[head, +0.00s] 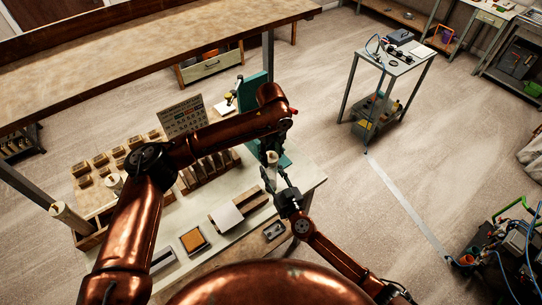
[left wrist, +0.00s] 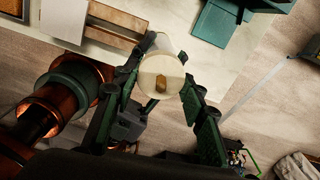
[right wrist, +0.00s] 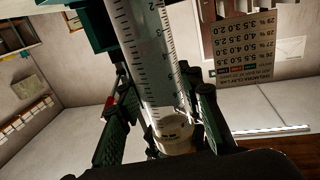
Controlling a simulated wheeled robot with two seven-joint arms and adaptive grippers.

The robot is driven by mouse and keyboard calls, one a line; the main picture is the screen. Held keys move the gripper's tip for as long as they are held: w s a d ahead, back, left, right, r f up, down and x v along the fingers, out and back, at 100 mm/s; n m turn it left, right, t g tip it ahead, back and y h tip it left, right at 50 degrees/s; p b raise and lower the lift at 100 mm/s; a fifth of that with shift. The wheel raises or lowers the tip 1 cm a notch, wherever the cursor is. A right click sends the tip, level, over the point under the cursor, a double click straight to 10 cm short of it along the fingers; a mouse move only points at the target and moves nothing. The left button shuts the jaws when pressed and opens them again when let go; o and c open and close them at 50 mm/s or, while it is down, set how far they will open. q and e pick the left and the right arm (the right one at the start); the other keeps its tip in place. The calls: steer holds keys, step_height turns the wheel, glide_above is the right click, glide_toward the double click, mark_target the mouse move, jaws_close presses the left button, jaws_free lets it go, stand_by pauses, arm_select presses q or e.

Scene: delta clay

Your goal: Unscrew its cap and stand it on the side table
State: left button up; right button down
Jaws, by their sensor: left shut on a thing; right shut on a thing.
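A clear graduated tube (right wrist: 150,60) with black marks shows in the right wrist view, its white collared end (right wrist: 175,130) low between the fingers of my right gripper (right wrist: 160,125), which is shut on it. In the left wrist view a cream round end (left wrist: 161,76) with a small brown centre sits between the fingers of my left gripper (left wrist: 160,88), which is shut on it. I cannot tell whether this end is the cap. In the head view the pale tube (head: 271,160) is small, between both grippers above the bench edge. The side table (head: 404,66) stands far back right.
The side table carries dark items and papers. The workbench (head: 312,180) holds a rack of blocks, a white block and an orange-topped tray (head: 194,240). A long wooden bench (head: 150,55) is at the back left. Open floor (head: 400,190) lies between workbench and side table; equipment stands lower right.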

arm_select(q)
steer(key=n, duration=0.6)
steer(key=shift+d, duration=0.15)
steer(key=n, duration=0.6)
steer(key=shift+w, duration=0.15)
steer(key=n, duration=0.6)
steer(key=shift+n, duration=0.3)
steer(key=n, duration=0.6)
steer(key=shift+w, duration=0.1)
steer(key=n, duration=0.8)
steer(key=shift+a, duration=0.3)
steer(key=n, duration=0.6)
steer(key=shift+r+n, duration=0.1)
steer(key=shift+n, duration=0.2)
